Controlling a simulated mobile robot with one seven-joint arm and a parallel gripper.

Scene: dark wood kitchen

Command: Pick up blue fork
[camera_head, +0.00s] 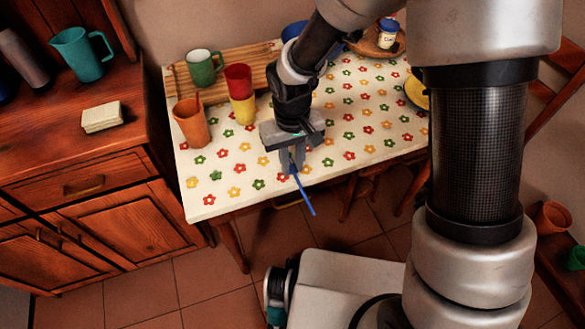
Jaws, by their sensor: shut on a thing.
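The blue fork (303,193) shows as a thin blue strip that slants down and to the right from my gripper's fingertips. My gripper (293,166) points down near the front edge of the flowered table (222,197) and is shut on the fork. The fork's upper end is hidden between the fingers. Its lower end shows against the floor past the table's edge. I cannot tell how high it is above the tabletop.
An orange cup (190,124), a red cup (238,79), a yellow cup (243,110) and a green mug (202,69) stand left of my gripper. A wooden cabinet (85,185) is at the left. A chair stands at the right. The table's front left is clear.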

